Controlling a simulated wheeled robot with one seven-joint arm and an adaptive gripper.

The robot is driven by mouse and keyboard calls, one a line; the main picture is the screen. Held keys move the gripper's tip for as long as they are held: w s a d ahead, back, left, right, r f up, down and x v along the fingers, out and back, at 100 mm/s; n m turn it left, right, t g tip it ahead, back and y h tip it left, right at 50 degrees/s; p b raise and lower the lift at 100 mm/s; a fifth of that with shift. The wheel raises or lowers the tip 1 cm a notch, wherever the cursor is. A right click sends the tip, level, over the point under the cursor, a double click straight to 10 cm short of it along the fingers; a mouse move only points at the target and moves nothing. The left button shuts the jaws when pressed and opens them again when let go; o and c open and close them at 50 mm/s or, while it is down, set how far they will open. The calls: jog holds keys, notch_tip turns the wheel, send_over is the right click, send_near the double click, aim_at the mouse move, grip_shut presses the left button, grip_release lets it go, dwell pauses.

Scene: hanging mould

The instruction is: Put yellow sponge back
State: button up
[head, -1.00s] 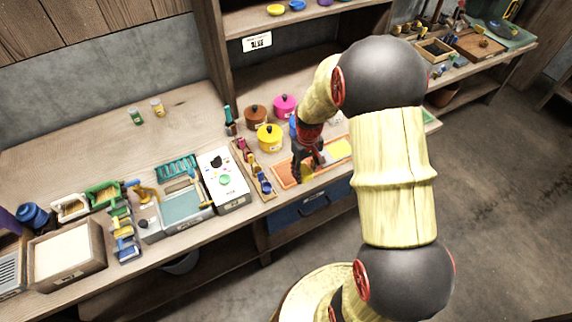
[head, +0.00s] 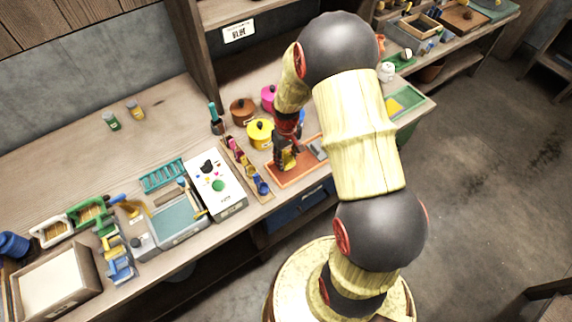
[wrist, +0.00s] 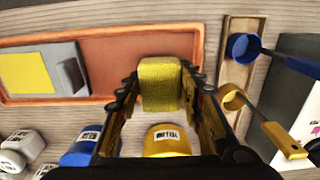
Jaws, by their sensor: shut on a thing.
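A yellow sponge block (wrist: 160,85) is between the fingers of my gripper (wrist: 159,92), which is shut on it. In the wrist view it appears in front of the orange tray (wrist: 110,70); I cannot tell if it touches the tray. In the head view my gripper (head: 284,160) is over the left part of the orange tray (head: 285,182), and my arm covers part of the area to the right. A grey piece with a flat yellow face (wrist: 30,72) is at the tray's left end in the wrist view.
A yellow pot (head: 259,134) stands close behind the gripper and also shows in the wrist view (wrist: 166,141). A rack with coloured ladles (head: 246,168) lies beside the tray. A white panel box (head: 212,190) is left of it.

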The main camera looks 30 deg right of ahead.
aim_at(287, 164)
jog(key=shift+f, duration=1.75)
jog(key=shift+b, duration=0.3)
jog(key=shift+f, duration=0.2)
jog(key=o, duration=1.1)
jog(key=shift+r, duration=0.15)
